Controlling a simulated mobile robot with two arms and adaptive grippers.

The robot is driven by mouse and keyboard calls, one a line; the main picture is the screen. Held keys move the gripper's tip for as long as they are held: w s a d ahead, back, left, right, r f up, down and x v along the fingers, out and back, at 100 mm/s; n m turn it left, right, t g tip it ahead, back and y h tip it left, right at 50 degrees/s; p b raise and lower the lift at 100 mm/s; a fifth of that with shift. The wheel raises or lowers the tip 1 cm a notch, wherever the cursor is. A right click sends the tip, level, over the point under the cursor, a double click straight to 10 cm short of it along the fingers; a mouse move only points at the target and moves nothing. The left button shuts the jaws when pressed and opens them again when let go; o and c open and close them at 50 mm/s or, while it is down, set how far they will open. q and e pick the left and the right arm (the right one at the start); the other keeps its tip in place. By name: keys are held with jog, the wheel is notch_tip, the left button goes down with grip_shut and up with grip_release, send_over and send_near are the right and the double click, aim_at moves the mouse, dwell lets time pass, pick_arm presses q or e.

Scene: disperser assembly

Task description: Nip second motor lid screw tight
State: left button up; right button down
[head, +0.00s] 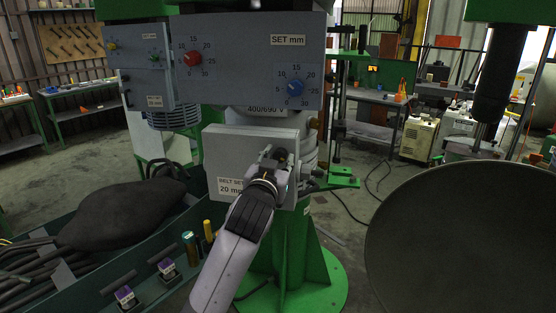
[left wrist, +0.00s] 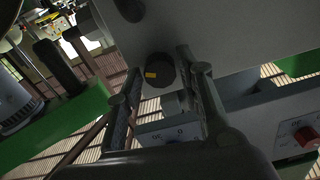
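The grey motor lid (head: 250,150), a box with a "BELT SET 20 mm" label, is on the machine column in the head view. My left gripper (head: 279,158) is at the right part of its front, hiding some of it. In the left wrist view a dark round screw head (left wrist: 160,70) with a yellow mark lies between the tips of my left gripper (left wrist: 160,64). The fingers stand apart on either side of it, with narrow gaps; contact is not clear. A second dark knob (left wrist: 130,9) shows at the top edge. My right gripper is not in view.
A grey control panel (head: 250,62) with red and blue dials hangs just above the lid. A teal tray (head: 95,282) with cables stands at lower left. A large dark round surface (head: 465,240) fills the lower right. The green column base (head: 290,265) stands below.

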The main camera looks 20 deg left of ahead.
pick_arm(q)
grip_shut()
dwell(0.3)
